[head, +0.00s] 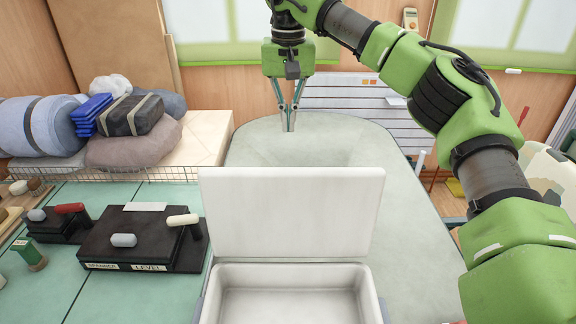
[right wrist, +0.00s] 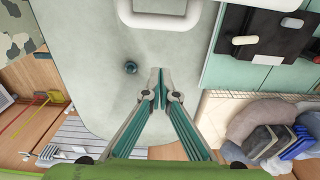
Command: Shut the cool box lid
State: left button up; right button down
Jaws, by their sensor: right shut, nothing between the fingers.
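The white cool box (head: 372,290) stands at the bottom middle of the head view, its front cut off by the frame. Its lid (head: 292,215) is open and stands roughly upright at the back of the box. My right gripper (head: 290,128) points down over the table behind the lid. It is shut and empty, apart from the lid. My left gripper is not in view.
The pale green table (head: 330,140) is clear behind the lid. Black boxes with levers (head: 145,238) stand to the left. A rolled blue mat and bags (head: 140,115) lie on a shelf at the back left.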

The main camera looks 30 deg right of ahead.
pick_arm(q)
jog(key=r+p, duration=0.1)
jog(key=p, duration=0.1)
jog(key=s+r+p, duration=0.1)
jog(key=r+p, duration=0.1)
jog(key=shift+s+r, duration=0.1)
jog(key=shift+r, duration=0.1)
pick_arm(e)
notch_tip(320, 180, down, 9)
jog(key=s+a, duration=0.1)
jog(key=s, duration=0.1)
jog(key=shift+s+a+f, duration=0.15)
jog(key=shift+s, duration=0.2)
jog(key=shift+w, duration=0.1)
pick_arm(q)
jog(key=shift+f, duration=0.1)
